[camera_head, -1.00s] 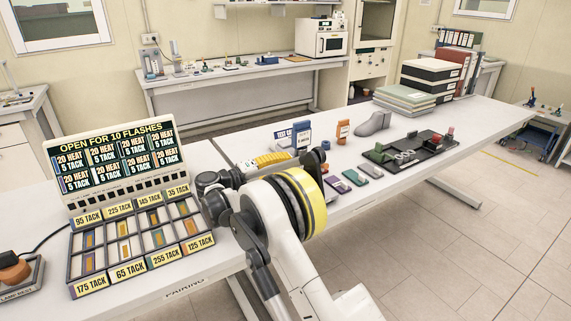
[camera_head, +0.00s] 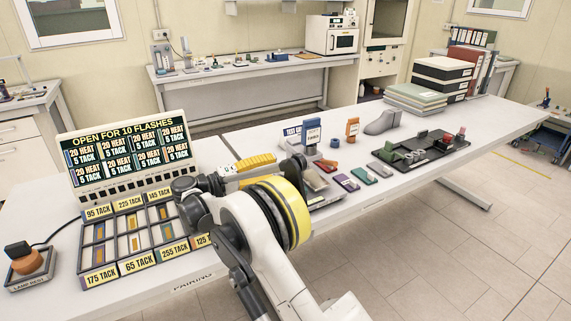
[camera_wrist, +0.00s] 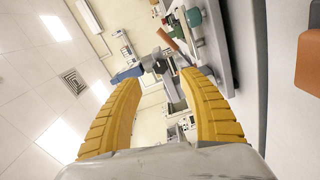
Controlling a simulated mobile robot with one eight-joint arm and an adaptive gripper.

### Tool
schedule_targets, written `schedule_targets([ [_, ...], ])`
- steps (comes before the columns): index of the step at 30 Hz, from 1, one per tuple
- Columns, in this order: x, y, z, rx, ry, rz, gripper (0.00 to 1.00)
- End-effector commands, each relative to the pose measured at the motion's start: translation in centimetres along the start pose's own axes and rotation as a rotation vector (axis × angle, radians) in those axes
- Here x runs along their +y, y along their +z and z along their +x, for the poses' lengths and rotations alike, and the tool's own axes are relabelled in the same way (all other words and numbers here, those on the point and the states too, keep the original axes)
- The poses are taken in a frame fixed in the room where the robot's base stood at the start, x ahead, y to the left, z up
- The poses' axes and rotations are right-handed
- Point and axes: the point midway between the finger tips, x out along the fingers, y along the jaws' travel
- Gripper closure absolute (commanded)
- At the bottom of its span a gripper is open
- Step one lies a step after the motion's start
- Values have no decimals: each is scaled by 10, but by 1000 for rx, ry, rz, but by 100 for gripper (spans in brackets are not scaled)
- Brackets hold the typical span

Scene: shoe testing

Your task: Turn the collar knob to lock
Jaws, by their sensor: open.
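My gripper (camera_head: 262,163) is over the near part of the long table, to the right of the display, with its yellow fingers pointing right. In the wrist view my gripper (camera_wrist: 153,78) shows two spread yellow fingers with nothing held between them. Beyond the fingertips, a blue part (camera_wrist: 126,75) and a dark fixture (camera_wrist: 168,78) stand apart from the fingers. In the head view, a dark fixture (camera_head: 296,161) stands close to the gripper's tip, partly hidden by my arm. I cannot make out which part is the collar knob.
A lit display (camera_head: 130,153) and a labelled sample tray (camera_head: 84,243) stand left of my arm. An orange and black knob-like piece (camera_head: 27,260) sits at far left. Small coloured blocks (camera_head: 347,182), a grey shoe form (camera_head: 382,121) and a black tray (camera_head: 440,152) lie to the right.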

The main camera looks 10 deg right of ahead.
Motion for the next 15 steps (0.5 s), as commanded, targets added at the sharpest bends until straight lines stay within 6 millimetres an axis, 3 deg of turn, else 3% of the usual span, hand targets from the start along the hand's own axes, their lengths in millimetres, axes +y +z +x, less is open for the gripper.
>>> schedule_targets([
  [6,0,0,-27,0,0,0,51],
  [15,0,0,-30,-1,0,0,51],
])
